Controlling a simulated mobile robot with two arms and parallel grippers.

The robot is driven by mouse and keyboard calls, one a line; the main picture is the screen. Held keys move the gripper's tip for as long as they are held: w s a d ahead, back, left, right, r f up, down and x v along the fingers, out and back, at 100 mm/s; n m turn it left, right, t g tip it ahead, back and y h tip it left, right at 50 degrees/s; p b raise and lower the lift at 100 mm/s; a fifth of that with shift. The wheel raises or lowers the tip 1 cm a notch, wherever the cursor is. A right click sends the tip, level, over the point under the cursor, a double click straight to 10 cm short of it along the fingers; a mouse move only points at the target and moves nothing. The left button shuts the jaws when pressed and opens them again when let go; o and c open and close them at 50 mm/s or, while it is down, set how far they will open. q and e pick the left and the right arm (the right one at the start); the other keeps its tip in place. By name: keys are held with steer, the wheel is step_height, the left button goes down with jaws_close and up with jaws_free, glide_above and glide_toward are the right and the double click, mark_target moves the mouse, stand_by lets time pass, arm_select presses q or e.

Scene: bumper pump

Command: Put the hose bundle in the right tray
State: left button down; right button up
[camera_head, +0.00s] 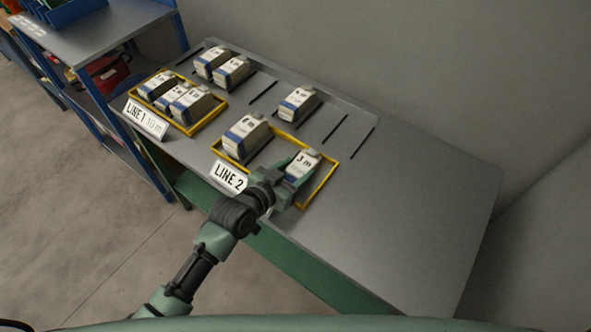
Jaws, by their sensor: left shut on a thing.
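My left gripper (292,178) is shut on a white-and-blue hose bundle pack (303,163) marked "3 m". The pack is upright at the right end of the yellow-rimmed right tray (328,180), behind the "LINE 2" sign (228,177). Whether its base touches the tray floor is hidden by the gripper. Another similar pack (244,137) stands in the left part of that tray. My right gripper is not in view.
The left yellow tray (202,127), behind the "LINE 1 10 m" sign (146,119), holds 3 packs. Behind the trays, 2 packs (231,71) stand together and one (297,103) stands alone between black slots. The grey table (415,210) is clear on the right.

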arm_select(q)
steer(key=shift+f, duration=0.1)
steer(key=c, duration=0.6)
jaws_free()
steer(key=shift+r, duration=0.2)
steer(key=shift+s+a, duration=0.2)
steer(key=shift+s, duration=0.1)
steer(key=v, duration=1.1)
steer(key=shift+s+a+b, duration=0.1)
steer(key=shift+b, duration=0.2)
